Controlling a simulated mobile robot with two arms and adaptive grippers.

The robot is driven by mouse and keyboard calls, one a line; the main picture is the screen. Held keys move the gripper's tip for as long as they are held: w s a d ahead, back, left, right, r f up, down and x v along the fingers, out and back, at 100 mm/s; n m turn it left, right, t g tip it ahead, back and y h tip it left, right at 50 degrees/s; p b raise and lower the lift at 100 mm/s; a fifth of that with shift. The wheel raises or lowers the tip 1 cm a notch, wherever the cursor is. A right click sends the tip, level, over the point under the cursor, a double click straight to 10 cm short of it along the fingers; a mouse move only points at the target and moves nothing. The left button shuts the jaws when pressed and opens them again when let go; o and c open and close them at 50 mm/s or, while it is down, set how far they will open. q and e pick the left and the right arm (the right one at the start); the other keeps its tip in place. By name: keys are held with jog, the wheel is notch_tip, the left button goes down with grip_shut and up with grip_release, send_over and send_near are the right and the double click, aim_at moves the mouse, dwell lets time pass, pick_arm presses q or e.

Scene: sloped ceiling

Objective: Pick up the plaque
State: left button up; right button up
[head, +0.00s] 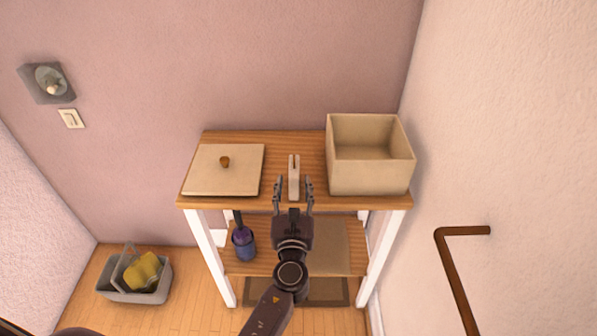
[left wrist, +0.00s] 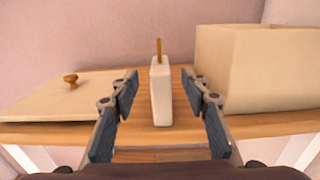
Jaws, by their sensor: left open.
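The plaque, as far as I can tell, is the narrow pale block (head: 294,178) standing upright on the wooden table top, seen nearly edge-on. In the left wrist view the pale block (left wrist: 161,92) stands between the finger lines, with a thin orange-brown piece showing at its top. My left gripper (head: 294,184) is open at the table's front edge, one finger to each side of the block's near end. In the left wrist view the open fingers (left wrist: 162,95) show clear gaps to the block on both sides. My right gripper is not in view.
A flat beige lid (head: 208,180) with a brown knob lies left of the block. An open beige box (head: 370,178) stands to the right. A purple bottle (head: 243,243) is on the lower shelf. A grey caddy (head: 150,295) sits on the floor. A brown rail (head: 457,275) is at the right wall.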

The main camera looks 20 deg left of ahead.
aim_at(294, 167)
pick_arm(q)
jog(key=shift+x, duration=0.85)
jog(key=x, duration=0.4)
jog(key=shift+w+r+p, duration=0.15)
jog(key=shift+w+p, duration=0.05)
jog(key=shift+p, duration=0.1)
jog(key=shift+w+a, duration=0.1)
jog(key=shift+w, duration=0.15)
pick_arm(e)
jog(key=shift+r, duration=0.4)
pick_arm(q)
jog(key=shift+c, duration=0.3)
grip_shut()
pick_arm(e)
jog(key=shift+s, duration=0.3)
